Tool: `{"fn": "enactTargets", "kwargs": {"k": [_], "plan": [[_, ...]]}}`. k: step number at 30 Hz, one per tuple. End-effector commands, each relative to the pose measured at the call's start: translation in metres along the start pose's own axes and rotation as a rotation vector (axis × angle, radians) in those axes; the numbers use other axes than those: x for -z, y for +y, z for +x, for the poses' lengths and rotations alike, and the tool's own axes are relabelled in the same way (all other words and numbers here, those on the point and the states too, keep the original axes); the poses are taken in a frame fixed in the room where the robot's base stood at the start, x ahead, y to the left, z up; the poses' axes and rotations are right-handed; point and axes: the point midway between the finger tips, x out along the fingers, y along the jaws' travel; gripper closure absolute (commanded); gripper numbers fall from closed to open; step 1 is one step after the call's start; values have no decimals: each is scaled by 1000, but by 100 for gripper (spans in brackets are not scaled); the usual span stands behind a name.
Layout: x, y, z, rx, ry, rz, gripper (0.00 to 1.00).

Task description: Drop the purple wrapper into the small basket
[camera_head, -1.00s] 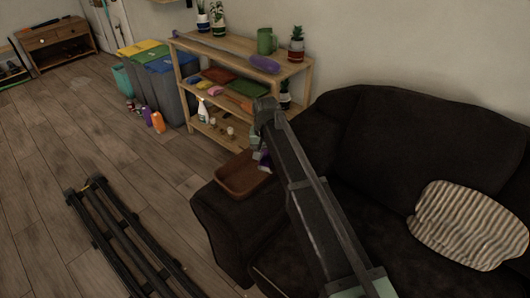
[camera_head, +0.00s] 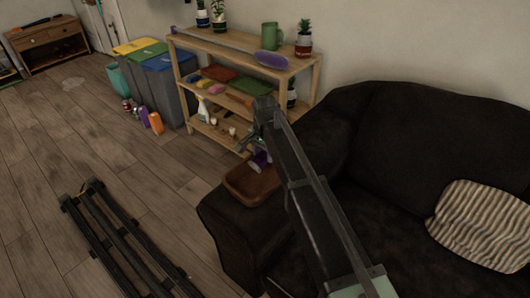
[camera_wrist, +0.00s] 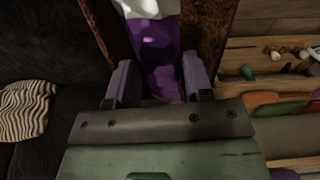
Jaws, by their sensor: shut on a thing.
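The purple wrapper (camera_head: 260,158) hangs from my gripper (camera_head: 258,148) at the basket's back edge in the head view. In the wrist view the purple wrapper (camera_wrist: 156,50), with a white part at its far end, lies between the two fingers of my gripper (camera_wrist: 160,82), which is shut on it. The small basket (camera_head: 240,193) is brown and rests on the sofa's left arm. Its brown sides (camera_wrist: 207,30) show on both sides of the wrapper in the wrist view. Whether the wrapper touches the basket is hard to tell.
A dark sofa (camera_head: 420,130) with a striped cushion (camera_head: 485,225) fills the right. A wooden shelf (camera_head: 225,45) with plants, a green mug (camera_head: 271,36) and a purple item (camera_head: 271,60) stands behind the basket. Bins (camera_head: 170,80) stand left of it.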

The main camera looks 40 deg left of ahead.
Motion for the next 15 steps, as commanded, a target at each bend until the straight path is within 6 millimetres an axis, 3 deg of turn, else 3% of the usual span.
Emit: {"fn": "enactTargets", "kwargs": {"k": [1,6,10,15], "plan": [[0,0,20,0,0,0,82],[0,0,50,0,0,-1,82],[0,0,65,0,0,-1,82],[0,0,68,0,0,-1,82]]}}
